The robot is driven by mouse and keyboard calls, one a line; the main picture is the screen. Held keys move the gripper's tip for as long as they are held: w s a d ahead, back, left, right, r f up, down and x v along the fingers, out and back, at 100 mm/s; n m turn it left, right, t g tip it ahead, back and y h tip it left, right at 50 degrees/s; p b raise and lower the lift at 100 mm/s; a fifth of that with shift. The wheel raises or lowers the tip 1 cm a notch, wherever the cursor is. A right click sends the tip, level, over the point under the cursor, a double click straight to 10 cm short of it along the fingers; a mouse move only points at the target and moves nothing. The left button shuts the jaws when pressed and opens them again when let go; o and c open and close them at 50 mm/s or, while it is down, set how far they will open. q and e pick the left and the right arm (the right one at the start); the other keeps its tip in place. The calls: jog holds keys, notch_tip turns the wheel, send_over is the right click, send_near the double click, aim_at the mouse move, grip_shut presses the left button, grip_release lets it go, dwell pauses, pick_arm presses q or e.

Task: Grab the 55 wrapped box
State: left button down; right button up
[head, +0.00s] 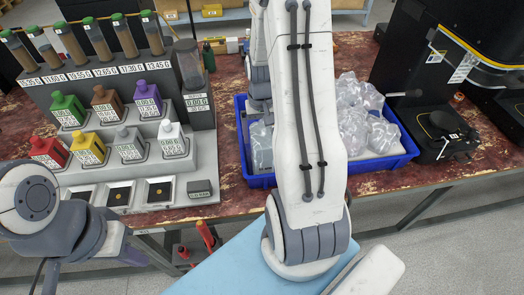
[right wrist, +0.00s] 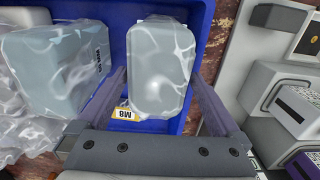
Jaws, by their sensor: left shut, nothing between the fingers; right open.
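In the right wrist view, a pale grey-blue box in clear wrap (right wrist: 158,70) lies in the blue bin (right wrist: 205,15). My right gripper (right wrist: 160,82) is open, with one finger on each side of this box's near part. I cannot tell whether the fingers touch it. No 55 is legible on either box. In the head view, a wrapped box (head: 262,150) shows left of my right arm, which hides the bin's middle. My left gripper (head: 128,256) is shut and empty at lower left.
More wrapped items (head: 360,115) fill the bin's right side. A yellow M8 label (right wrist: 125,113) is on the bin. A grey stepped rack (head: 130,150) with several coloured bottles stands left of the bin. A black machine (head: 440,125) stands right. A strip of worn table lies in front.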

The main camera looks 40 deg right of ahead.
jog(key=f, duration=0.4)
jog(key=shift+s+f, duration=0.2)
jog(key=shift+f, duration=0.05)
jog(key=shift+c, duration=0.3)
jog(key=c, duration=1.5)
